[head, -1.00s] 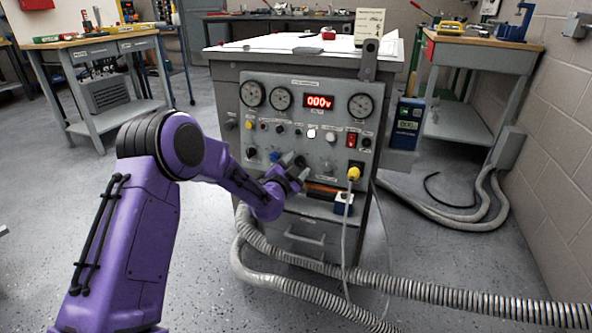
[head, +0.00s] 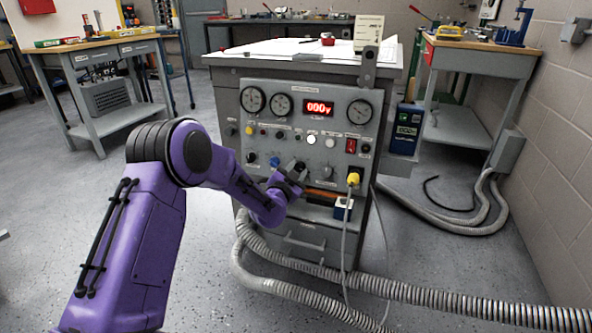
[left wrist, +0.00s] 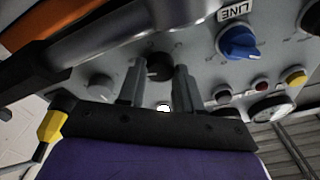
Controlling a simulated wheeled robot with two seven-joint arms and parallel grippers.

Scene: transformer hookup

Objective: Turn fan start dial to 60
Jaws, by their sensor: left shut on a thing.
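The control panel (head: 300,130) stands upright on the grey cabinet, with a row of dials low on its face. My left gripper (head: 296,168) is at this row, between a blue dial (head: 275,160) and a grey dial (head: 327,172). In the left wrist view its two fingers are shut on a black dial (left wrist: 158,67), one on each side. I take this as the fan start dial; its label and scale are not readable. The blue dial, beside the word LINE, also shows in the left wrist view (left wrist: 238,43). My right gripper is not in view.
The red display (head: 319,107) reads 000 between round gauges. Below is a shelf with a blue and white box (head: 343,208). Ribbed hoses (head: 300,287) cross the floor in front.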

